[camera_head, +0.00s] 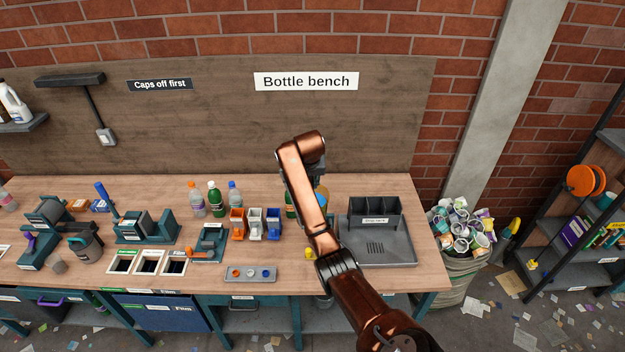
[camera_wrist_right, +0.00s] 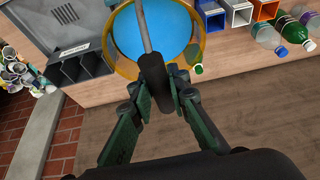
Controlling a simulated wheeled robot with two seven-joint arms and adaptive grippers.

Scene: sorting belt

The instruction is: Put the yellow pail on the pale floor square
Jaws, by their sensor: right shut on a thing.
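The yellow pail (camera_wrist_right: 200,48) has a yellow rim and a blue inside, and it shows at the top of the right wrist view. A grey handle with a dark grip (camera_wrist_right: 155,78) crosses in front of it. My right gripper (camera_wrist_right: 163,88) is shut on this grip. In the head view my right arm reaches over the bench and hides most of the pail; a small yellow and blue part (camera_head: 323,195) shows beside the arm. My left gripper is not in view. I cannot make out a pale floor square for certain.
The wooden bench (camera_head: 345,280) carries bottles (camera_head: 214,200), small bins (camera_head: 255,224) and a grey tray (camera_head: 385,250) with a divided box. A sack of cans (camera_head: 462,235) and a shelf rack (camera_head: 575,252) stand at right. Paper scraps litter the floor.

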